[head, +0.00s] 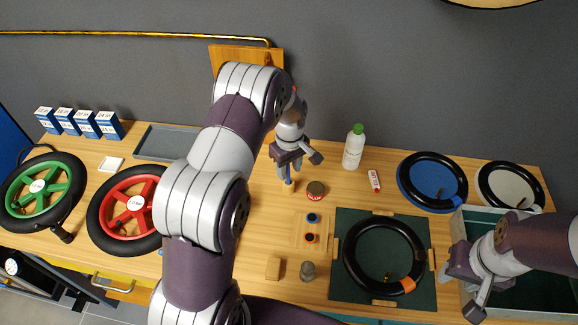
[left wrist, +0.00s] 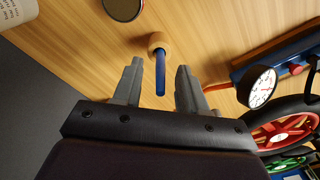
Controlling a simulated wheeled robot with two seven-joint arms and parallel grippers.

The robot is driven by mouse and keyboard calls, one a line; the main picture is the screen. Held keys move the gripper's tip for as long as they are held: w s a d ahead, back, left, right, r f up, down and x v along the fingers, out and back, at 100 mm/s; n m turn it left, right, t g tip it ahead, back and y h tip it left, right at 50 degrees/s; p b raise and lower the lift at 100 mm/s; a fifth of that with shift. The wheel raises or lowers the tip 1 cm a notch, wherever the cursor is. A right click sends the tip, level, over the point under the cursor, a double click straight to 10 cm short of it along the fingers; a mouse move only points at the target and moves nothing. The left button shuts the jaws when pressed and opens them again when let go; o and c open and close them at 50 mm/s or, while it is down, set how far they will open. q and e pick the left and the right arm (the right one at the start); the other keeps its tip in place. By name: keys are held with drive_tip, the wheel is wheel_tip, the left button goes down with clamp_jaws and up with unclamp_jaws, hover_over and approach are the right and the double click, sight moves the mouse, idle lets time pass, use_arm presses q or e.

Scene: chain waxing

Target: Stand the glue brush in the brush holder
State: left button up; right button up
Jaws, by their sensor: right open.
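The glue brush (left wrist: 160,76) shows as a blue handle in the left wrist view, with its lower end at a round wooden brush holder (left wrist: 157,41). It appears to stand upright in the holder; the bristle end is hidden. In the head view the blue handle (head: 289,183) shows just under my left gripper (head: 288,177). In the left wrist view the two fingers of my left gripper (left wrist: 159,68) are spread on either side of the handle, with a gap on both sides.
A red-labelled tin (head: 316,190) stands just right of the holder, and a white bottle with a green cap (head: 354,147) stands behind. A green mat (head: 340,225) bears a black tyre. Green and red wheels lie at the left.

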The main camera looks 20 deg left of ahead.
use_arm(q)
drive_tip(key=shift+w, duration=0.1)
drive_tip(key=shift+r, duration=0.1)
wheel_tip(320, 180, up, 10)
drive_tip(key=b, duration=0.3)
drive_tip(key=shift+d+f, duration=0.1)
drive_tip(key=shift+f, duration=0.15)
wheel_tip(320, 180, up, 3)
drive_tip(key=shift+f+p, duration=0.1)
drive_tip(key=shift+p, duration=0.65)
drive_tip(key=s+d+f+m+b, duration=0.2)
drive_tip(key=s+m, duration=0.4)
drive_tip(key=s, duration=0.4)
drive_tip(key=s+d+f+m+t+b, duration=0.1)
drive_tip(key=s+m, duration=0.4)
drive_tip(key=s, duration=0.5)
wheel_tip(320, 180, down, 3)
drive_tip(key=d+b, duration=0.1)
drive_tip(key=d, duration=0.1)
drive_tip(key=shift+s+d+r+m+b, duration=0.2)
drive_tip(key=shift+s+d+m+b, duration=0.1)
drive_tip(key=shift+s+m+b, duration=0.1)
